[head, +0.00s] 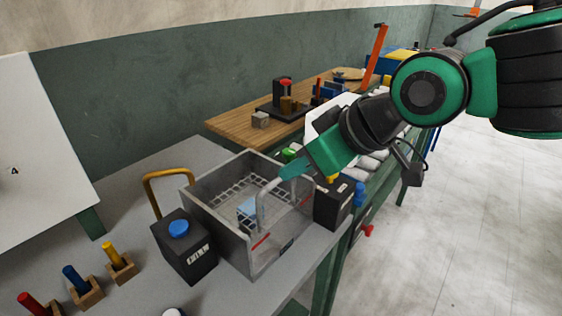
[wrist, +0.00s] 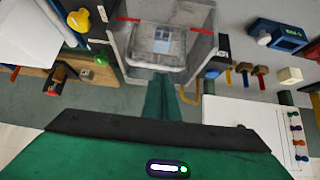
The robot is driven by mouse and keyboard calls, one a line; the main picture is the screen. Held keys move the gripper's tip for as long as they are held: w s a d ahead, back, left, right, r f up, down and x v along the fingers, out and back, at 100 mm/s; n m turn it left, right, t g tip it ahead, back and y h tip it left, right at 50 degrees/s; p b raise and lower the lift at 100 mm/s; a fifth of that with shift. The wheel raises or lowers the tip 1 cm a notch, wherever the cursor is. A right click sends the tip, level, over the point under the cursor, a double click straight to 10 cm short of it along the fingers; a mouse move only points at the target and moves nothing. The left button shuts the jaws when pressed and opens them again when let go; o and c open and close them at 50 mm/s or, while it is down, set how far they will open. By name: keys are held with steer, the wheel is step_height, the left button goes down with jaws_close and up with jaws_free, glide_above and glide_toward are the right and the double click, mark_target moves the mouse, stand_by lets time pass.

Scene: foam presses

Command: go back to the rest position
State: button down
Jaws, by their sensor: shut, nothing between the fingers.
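My gripper (head: 284,172) is shut and empty. In the head view its teal fingers reach over the grey, see-through-walled bin (head: 225,233), close to a bent pale grey bar (head: 263,205) at the bin's near right side. I cannot tell whether they touch the bar. In the wrist view the shut fingers (wrist: 160,86) point toward the same bin (wrist: 122,45). A wire mesh and a small light blue piece (head: 248,207) show inside the bin.
Wooden blocks with coloured pegs (head: 88,292) are at front left. A wooden bench (head: 235,124) lies behind. Floor at right is clear.

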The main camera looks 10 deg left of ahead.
steer(key=d+f+m+h, duration=0.3)
steer(key=d+f+m, duration=0.1)
steer(key=d, duration=0.9)
steer(key=d+f+m+h, duration=0.2)
steer(key=d+f+m, duration=0.2)
steer(key=d, duration=0.9)
steer(key=s+d+f+m+g+h, duration=0.1)
steer(key=s+d+f+m+g, duration=0.1)
steer(key=s+d+m, duration=0.2)
steer(key=s+d+f+m+g, duration=0.3)
steer(key=s+d+m, duration=0.2)
steer(key=s+d, duration=0.4)
steer(key=d, duration=0.4)
steer(key=shift+s+h, duration=0.2)
steer(key=shift+h, duration=0.2)
steer(key=shift+f, duration=0.1)
steer(key=shift+w+f, duration=0.25)
steer(key=shift+w, duration=0.4)
